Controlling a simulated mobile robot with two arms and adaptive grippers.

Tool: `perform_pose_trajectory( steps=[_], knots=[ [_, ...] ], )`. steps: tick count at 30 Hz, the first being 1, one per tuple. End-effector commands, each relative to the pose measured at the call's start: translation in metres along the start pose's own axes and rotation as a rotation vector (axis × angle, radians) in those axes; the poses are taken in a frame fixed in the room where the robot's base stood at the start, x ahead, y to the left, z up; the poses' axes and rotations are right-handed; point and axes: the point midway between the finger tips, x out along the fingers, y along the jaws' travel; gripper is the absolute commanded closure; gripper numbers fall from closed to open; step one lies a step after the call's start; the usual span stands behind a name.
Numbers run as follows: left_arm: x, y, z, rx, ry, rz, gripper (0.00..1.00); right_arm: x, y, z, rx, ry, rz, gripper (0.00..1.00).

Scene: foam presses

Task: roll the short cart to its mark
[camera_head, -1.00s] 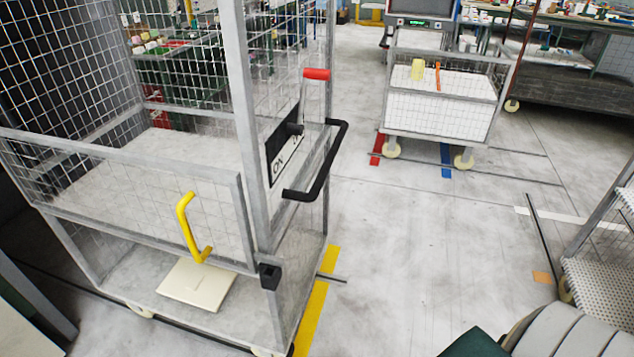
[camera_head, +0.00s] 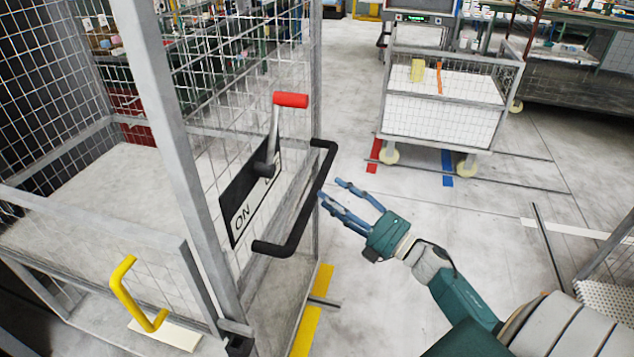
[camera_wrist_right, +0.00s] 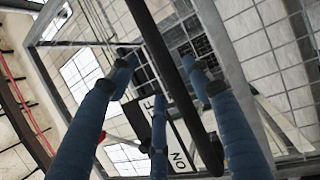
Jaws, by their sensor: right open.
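A tall grey mesh cart (camera_head: 172,140) fills the left of the head view. Its black push handle (camera_head: 297,222) sticks out to the right. Beside the handle are an ON plate (camera_head: 240,215) and a lever with a red grip (camera_head: 290,100), tilted up. A lower mesh cart (camera_head: 443,118) with white panels stands farther back, near red (camera_head: 374,155) and blue (camera_head: 447,168) floor strips. My right gripper (camera_head: 332,191) is open, its fingers pointing at the handle from the right. In the wrist view the black handle bar (camera_wrist_right: 172,65) crosses between the spread fingers; contact is unclear. My left gripper is out of view.
A yellow floor strip (camera_head: 312,312) lies by the tall cart's base. A yellow handle (camera_head: 130,295) is on its low front gate. A mesh-sided frame (camera_head: 612,250) stands at the right edge. The middle floor is clear. Loaded workbenches stand behind.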

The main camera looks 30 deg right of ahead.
Motion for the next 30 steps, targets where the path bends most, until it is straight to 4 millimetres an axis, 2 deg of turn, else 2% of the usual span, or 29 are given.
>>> perform_pose_trajectory(
  steps=[3,9,21,28,30],
  knots=[
    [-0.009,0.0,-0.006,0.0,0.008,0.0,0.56,0.025,0.004,0.0,0.002,-0.001,0.003,0.51],
    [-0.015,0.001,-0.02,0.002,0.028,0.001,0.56,0.049,0.001,0.001,0.002,-0.002,0.001,0.51],
    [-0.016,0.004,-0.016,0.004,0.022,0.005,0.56,0.056,-0.001,0.0,0.003,-0.002,-0.001,0.51],
    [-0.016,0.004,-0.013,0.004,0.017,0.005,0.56,0.056,-0.001,0.0,0.003,-0.002,-0.001,0.96],
    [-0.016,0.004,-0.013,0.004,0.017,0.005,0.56,0.056,-0.001,0.0,0.003,-0.002,-0.001,1.0]
  ],
)
